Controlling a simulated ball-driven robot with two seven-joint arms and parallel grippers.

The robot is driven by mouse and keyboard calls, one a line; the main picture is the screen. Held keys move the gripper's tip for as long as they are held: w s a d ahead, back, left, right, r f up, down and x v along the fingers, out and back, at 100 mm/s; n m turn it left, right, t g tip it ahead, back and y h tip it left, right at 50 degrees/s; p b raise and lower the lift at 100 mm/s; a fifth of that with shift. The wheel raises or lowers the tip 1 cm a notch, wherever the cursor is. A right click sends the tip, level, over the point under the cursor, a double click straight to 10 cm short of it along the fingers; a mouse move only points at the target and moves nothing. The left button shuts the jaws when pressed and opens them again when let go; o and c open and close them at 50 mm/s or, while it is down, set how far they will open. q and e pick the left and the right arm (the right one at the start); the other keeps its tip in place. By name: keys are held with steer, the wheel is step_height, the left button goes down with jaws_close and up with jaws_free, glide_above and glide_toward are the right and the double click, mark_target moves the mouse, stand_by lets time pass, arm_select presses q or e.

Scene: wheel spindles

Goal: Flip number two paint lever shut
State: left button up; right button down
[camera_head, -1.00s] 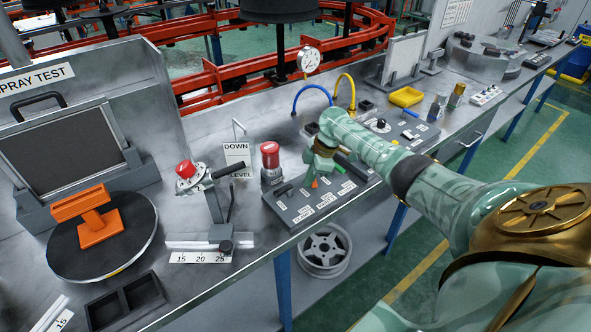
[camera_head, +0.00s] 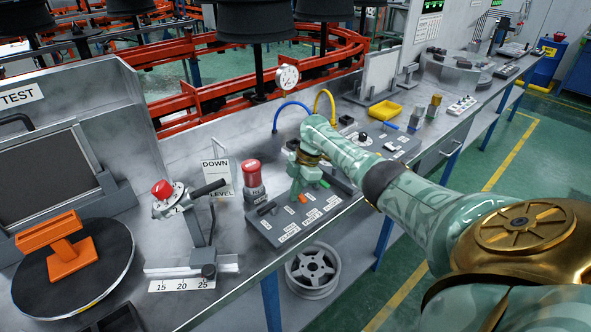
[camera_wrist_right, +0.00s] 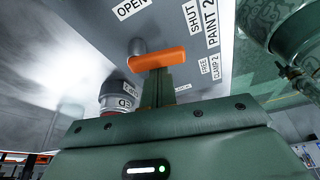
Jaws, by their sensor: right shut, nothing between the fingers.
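The number two paint lever has an orange handle (camera_wrist_right: 160,60) on a grey pivot, beside the PAINT 2 label (camera_wrist_right: 209,22) in the right wrist view. An OPEN label (camera_wrist_right: 131,8) and a SHUT label (camera_wrist_right: 195,18) lie on either side of its far end. The handle lies crosswise just beyond my right fingertips (camera_wrist_right: 158,82); I cannot tell if they touch it. In the head view my right gripper (camera_head: 296,194) is shut and empty, low over the control panel (camera_head: 262,225), with an orange bit (camera_head: 303,198) beside it. My left gripper is out of view.
A red-topped button post (camera_head: 252,180) stands close left of the panel. A green lever (camera_head: 323,184) is just right of my gripper. A gauge stand with a red knob (camera_head: 162,189) is further left.

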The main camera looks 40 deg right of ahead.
steer(key=shift+d+r, duration=0.1)
stand_by(0.3)
steer(key=p+v, duration=0.5)
steer(key=v, duration=1.1)
steer(key=shift+p, duration=0.3)
steer(key=shift+d, duration=0.1)
